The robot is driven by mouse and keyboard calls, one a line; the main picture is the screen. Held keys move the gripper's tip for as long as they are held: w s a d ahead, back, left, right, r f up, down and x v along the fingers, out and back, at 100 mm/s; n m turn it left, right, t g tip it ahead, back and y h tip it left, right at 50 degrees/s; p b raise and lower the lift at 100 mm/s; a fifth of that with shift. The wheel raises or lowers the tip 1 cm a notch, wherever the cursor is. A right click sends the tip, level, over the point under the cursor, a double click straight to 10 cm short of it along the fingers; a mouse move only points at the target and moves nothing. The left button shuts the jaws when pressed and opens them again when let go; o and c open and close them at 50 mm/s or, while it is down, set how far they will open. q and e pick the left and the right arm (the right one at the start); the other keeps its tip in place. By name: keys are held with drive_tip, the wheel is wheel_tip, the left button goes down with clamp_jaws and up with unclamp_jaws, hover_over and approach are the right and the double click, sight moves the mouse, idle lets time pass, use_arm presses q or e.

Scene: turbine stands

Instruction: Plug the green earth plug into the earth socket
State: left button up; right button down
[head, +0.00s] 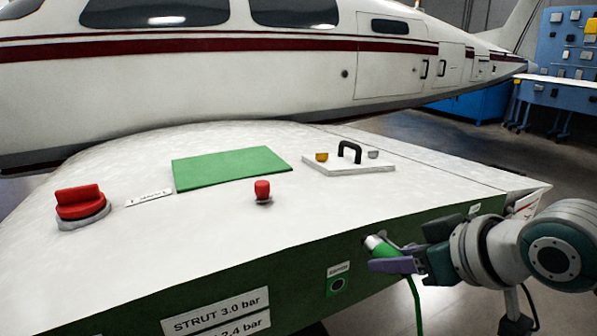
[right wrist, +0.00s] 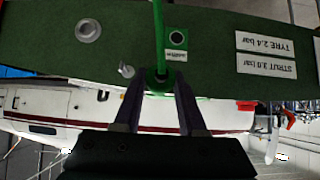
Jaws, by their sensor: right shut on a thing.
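The green earth plug (head: 384,248) has a pale metal end and is held by my right gripper (head: 392,263), in front of the green front face of the wing-like panel. In the right wrist view the plug (right wrist: 158,80) sits between the two fingers of the gripper (right wrist: 158,105). Its green cable (head: 415,305) hangs down. The earth socket (head: 338,284) is a dark round hole in a green plate with a label above, to the left of and below the plug. It also shows in the right wrist view (right wrist: 177,38). The plug is apart from the socket. My left gripper is not in view.
On the white top (head: 230,215) are a red knob (head: 80,203), a small red button (head: 262,190), a green mat (head: 230,167) and a hatch plate with a black handle (head: 349,152). Pressure labels (head: 215,312) are left of the socket. An aircraft (head: 220,80) stands behind.

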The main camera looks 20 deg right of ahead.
drive_tip(key=s+a+f+b, duration=0.1)
drive_tip(key=s+a+f, duration=0.25)
drive_tip(key=f, duration=0.65)
drive_tip(key=w+b, duration=0.2)
drive_tip(key=w, duration=0.2)
drive_tip(key=shift+d+b, duration=0.1)
drive_tip(key=shift+b, duration=0.2)
drive_tip(key=shift+w, duration=0.15)
drive_tip(key=shift+w, duration=0.15)
drive_tip(key=shift+w+p, duration=0.2)
drive_tip(key=shift+p, duration=0.1)
drive_tip(key=shift+w+f, duration=0.1)
drive_tip(key=shift+w, duration=0.25)
idle(0.6)
